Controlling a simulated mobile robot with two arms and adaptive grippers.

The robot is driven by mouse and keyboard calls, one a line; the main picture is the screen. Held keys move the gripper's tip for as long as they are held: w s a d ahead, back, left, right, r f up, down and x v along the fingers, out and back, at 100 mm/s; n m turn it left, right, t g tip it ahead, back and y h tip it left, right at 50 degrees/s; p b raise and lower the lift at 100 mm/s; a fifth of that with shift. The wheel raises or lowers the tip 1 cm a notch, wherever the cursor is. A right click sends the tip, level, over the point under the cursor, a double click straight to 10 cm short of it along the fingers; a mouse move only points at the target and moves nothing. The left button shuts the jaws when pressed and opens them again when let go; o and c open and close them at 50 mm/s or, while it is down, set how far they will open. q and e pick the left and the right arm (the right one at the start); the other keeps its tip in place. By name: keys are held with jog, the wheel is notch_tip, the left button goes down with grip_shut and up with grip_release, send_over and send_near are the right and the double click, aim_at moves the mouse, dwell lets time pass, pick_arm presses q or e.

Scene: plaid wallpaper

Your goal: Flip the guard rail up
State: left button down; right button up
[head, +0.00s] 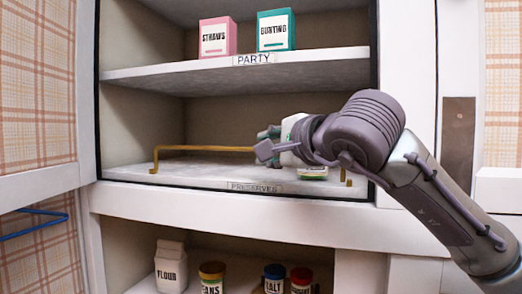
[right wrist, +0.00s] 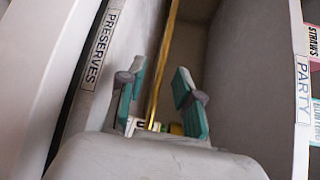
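The guard rail (head: 205,148) is a thin brass bar along the front of the PRESERVES shelf (head: 130,176). Its left end bends down to a foot on the shelf, and its bar stands above the shelf surface. My right gripper (head: 268,140) is at the middle of the rail and hides part of it. In the right wrist view, the rail (right wrist: 168,40) runs between the two teal fingers of my right gripper (right wrist: 160,78). The fingers are apart, with a gap on each side of the bar. My left gripper is not in view.
A small tin (head: 313,173) with a green and yellow label sits on the shelf beneath my right arm. Pink (head: 217,37) and teal (head: 276,31) boxes stand on the PARTY shelf above. A flour carton (head: 170,266) and several containers stand below. The PRESERVES shelf's left side is clear.

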jog(key=v, duration=0.8)
jog(key=shift+s+d, duration=0.2)
jog(key=shift+s, duration=0.15)
